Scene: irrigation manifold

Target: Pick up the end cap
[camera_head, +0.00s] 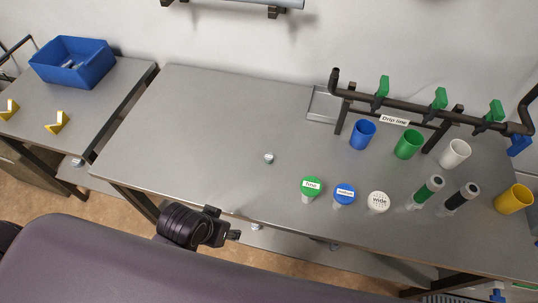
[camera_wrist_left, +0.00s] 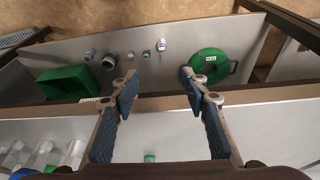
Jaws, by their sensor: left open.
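A small light-grey round piece, which looks like the end cap (camera_head: 269,157), sits alone on the grey metal bench, left of the labelled containers. My left gripper (camera_head: 224,225) is at the bench's front edge, nearer to me and left of the cap, apart from it. In the left wrist view its two fingers (camera_wrist_left: 159,88) are spread wide with nothing between them. My right gripper is not in view.
Green, blue and white labelled containers (camera_head: 344,194) line the bench front, with several cups (camera_head: 409,144) and the drip-line pipe (camera_head: 430,113) behind. A blue bin (camera_head: 71,62) stands on the left table. A green bin (camera_wrist_left: 68,83) and green reel (camera_wrist_left: 209,64) lie below. The bench's left half is clear.

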